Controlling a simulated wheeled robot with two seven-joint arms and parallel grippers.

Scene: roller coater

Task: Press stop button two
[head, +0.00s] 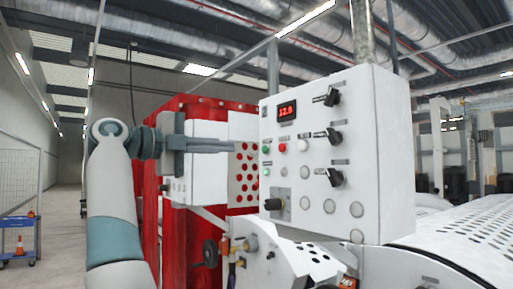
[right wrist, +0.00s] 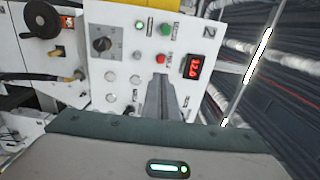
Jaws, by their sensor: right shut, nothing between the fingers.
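A white control panel (head: 345,205) carries one red button (head: 282,148), with a green button (head: 265,150) to its left and a white button (head: 303,145) to its right. The labels are too small to read, so I cannot confirm which is stop button two. My right gripper (head: 231,146) is shut and empty, pointing at the panel from its left in the head view, apart from the red button there. In the right wrist view its fingers (right wrist: 160,80) end just below the red button (right wrist: 162,58) in the picture. My left gripper is not in view.
A red display (head: 288,111) sits above the buttons. Several black rotary knobs (head: 335,136) and a lower knob (head: 274,204) stick out of the panel. A perforated cover (head: 470,225) lies to the right. A blue cart (head: 19,240) stands far left on open floor.

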